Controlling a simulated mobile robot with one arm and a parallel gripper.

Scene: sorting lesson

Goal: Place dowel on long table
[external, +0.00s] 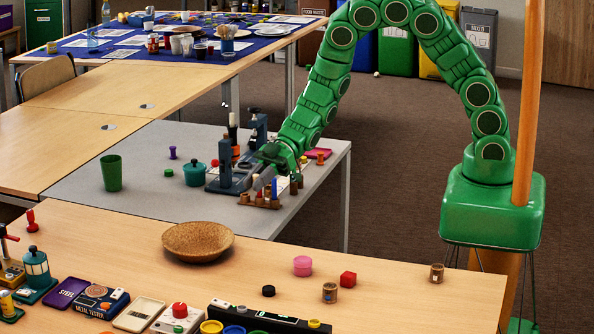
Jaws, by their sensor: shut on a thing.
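My gripper (268,158) is low over the grey table, beside the grey clamp-like stand (232,178). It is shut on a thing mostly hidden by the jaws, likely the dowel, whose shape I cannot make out. A small brown rack with upright pegs (262,201) stands just below it. A long wooden table (400,300) runs across the front. Another wooden table (90,95) runs back at the left; I cannot tell which is the long table.
On the grey table (145,155) stand a green cup (111,172) and a teal pot (194,174).

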